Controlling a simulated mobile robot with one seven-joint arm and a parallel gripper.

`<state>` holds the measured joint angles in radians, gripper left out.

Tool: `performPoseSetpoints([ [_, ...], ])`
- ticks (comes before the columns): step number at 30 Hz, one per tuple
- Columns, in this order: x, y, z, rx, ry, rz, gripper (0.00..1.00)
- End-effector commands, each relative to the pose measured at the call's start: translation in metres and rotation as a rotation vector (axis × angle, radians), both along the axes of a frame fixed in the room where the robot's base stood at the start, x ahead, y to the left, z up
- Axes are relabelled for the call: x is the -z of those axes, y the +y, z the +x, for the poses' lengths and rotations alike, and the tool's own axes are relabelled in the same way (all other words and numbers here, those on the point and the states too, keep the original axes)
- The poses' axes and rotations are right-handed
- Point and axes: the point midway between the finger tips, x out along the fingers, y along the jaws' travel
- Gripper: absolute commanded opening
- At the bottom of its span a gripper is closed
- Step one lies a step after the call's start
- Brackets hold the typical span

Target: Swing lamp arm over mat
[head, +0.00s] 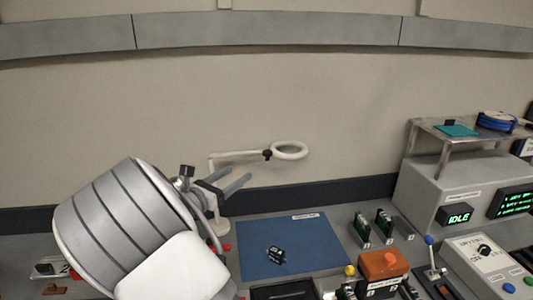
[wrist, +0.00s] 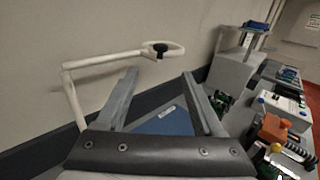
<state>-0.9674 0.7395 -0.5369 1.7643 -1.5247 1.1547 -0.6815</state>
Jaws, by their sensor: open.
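The white lamp arm (head: 237,154) ends in a ring-shaped head (head: 290,150) with a dark joint beside it. It stands on a white post at the back left of the blue mat (head: 292,247), and the ring is above and behind the mat, near the wall. In the wrist view the lamp arm (wrist: 100,59) and ring (wrist: 163,48) lie beyond my fingers. My gripper (head: 228,181) is open and empty, in front of the lamp post in the head view. My arm hides part of the post's base. In the wrist view, my gripper (wrist: 160,85) spreads around part of the mat (wrist: 172,122).
A small black block (head: 276,255) lies on the mat. Green boards (head: 383,223) stand in slots right of it. An orange-topped unit (head: 383,266) and a lever (head: 431,255) are at front right. A grey cabinet (head: 440,190) with a shelf stands at back right.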

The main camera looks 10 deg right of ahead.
Motion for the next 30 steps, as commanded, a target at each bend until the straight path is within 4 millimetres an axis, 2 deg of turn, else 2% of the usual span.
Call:
performPoseSetpoints([
  [12, -0.002, -0.067, 0.064, 0.006, -0.001, -0.001, 0.69],
  [18, -0.001, -0.094, 0.09, 0.004, 0.001, -0.001, 0.69],
  [24, 0.0, -0.107, 0.105, 0.003, 0.0, 0.001, 0.69],
  [30, 0.0, -0.111, 0.109, 0.002, 0.001, 0.002, 0.69],
])
